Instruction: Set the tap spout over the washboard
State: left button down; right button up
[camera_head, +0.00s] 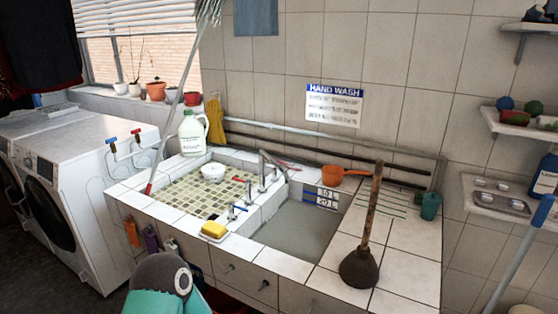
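The metal tap (262,172) stands on the divider between the two basins. Its thin spout (275,160) reaches right, towards the deep grey basin (298,232). The spout's exact end is hard to make out at this size. A set of parallel grooves (382,203) in the white tiles right of the deep basin may be the washboard; I cannot tell for sure. The shallow left basin has a green mosaic floor (192,197). The spout does not lie over the grooves or the mosaic. Part of my own arm shows at the bottom, but neither gripper is visible.
A plunger (360,266) stands upright on the right counter. White washing machines (85,160) are at left.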

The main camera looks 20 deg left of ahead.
aim_at(285, 173)
jog(key=i, duration=0.7)
jog(key=u, duration=3.95)
jog(key=k, duration=0.15)
jog(key=z, duration=2.15)
